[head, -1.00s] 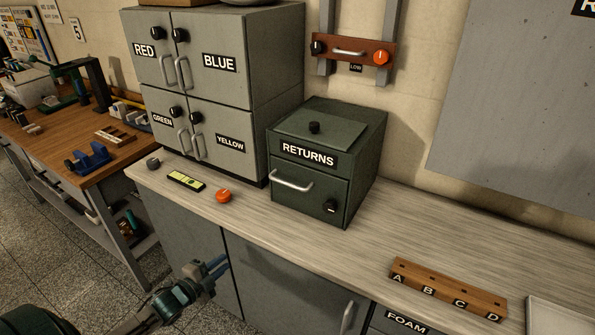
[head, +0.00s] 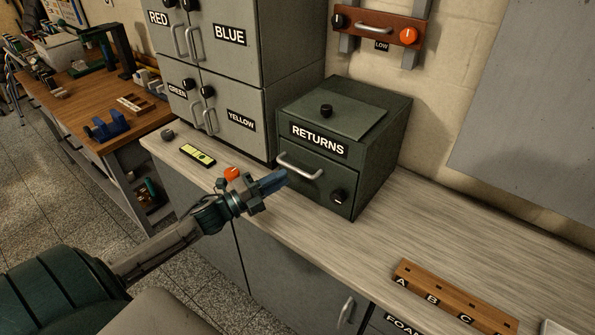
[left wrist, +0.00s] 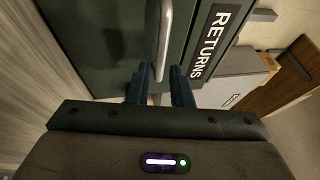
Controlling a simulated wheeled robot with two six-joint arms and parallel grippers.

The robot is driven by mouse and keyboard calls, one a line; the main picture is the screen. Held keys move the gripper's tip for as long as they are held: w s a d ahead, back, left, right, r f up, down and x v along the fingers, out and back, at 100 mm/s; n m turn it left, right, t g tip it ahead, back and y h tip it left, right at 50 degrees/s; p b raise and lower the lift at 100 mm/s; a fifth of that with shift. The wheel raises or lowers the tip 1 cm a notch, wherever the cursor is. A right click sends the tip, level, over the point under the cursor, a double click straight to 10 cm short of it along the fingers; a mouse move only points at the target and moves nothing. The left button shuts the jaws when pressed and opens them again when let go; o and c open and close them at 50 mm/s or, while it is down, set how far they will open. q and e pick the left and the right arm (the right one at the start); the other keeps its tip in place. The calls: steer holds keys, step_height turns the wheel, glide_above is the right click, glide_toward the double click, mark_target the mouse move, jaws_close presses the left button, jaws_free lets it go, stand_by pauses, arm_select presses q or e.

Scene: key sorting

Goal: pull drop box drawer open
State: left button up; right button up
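The drop box (head: 385,150) is a dark green box labelled RETURNS on the counter. My left gripper (head: 284,178) is just in front of the handle's left part. In the left wrist view the two fingers (left wrist: 160,84) are apart, with the handle (left wrist: 165,35) running up from between them in the picture. The gripper is open with nothing held; whether a finger touches the handle I cannot tell. My right gripper is not in view.
Grey cabinets (head: 245,75) with colour labels stand left of the box. An orange knob (head: 231,173) and a yellow-green device (head: 197,154) lie on the counter (head: 415,235). A lettered wooden rack (head: 450,298) is at the right. The counter between box and rack is clear.

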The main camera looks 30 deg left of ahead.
mark_target(296, 168)
arm_select(q)
steer(key=shift+w+d+r+p, duration=0.2)
steer(key=shift+w, duration=0.15)
steer(key=shift+w+d+r+p, duration=0.15)
steer(key=shift+w+p, duration=0.05)
steer(key=shift+w, duration=0.15)
steer(key=shift+p+x, duration=0.6)
steer(key=shift+x, duration=0.6)
steer(key=shift+w+d, duration=0.35)
steer(key=shift+w, duration=0.3)
steer(key=shift+p, duration=0.3)
steer(key=shift+c, duration=0.5)
jaws_close()
